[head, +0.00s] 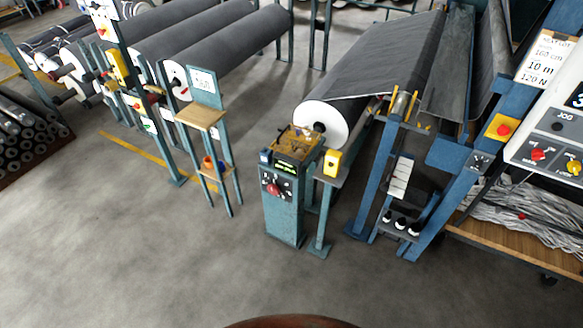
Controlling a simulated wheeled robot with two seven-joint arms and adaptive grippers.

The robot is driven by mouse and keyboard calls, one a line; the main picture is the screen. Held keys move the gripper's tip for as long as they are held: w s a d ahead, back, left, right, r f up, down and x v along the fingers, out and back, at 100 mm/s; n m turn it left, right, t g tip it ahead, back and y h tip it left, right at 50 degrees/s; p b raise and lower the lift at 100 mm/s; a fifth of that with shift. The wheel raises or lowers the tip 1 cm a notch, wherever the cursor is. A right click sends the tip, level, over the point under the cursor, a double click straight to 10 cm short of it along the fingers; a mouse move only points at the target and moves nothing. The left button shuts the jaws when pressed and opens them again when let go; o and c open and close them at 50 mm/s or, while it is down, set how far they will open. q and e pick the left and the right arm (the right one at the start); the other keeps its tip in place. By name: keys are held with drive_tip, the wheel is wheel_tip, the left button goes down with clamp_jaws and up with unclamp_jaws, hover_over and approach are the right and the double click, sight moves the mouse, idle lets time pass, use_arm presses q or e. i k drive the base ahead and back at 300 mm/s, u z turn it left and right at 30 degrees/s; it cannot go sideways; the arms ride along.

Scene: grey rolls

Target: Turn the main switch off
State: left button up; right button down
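No label reading "main switch" can be made out, so I cannot tell which control it is. On the right, a white control panel (548,135) carries a red rotary knob (537,154) and a yellow knob (573,167); small lettering is near them. Left of it, a yellow plate with a red control (503,129) is fixed to a blue frame. A teal pedestal (284,220) in the middle has a dark face with a red knob (273,189). The knobs' positions are too small to read. Neither of my grippers is in view.
A large grey roll (385,60) lies in the blue frame behind the pedestal. More grey rolls (215,50) are at the back left. A wooden-topped stand (200,117) is left of the pedestal. A low cart of pale strands (535,218) is at right. The front floor is clear.

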sight(537, 154)
drive_tip(key=z, duration=1.8)
drive_tip(key=k, duration=0.4)
drive_tip(key=z, duration=0.65)
drive_tip(key=i, duration=0.8)
drive_tip(key=u, duration=0.75)
drive_tip(key=i, duration=0.5)
drive_tip(key=u, duration=0.6)
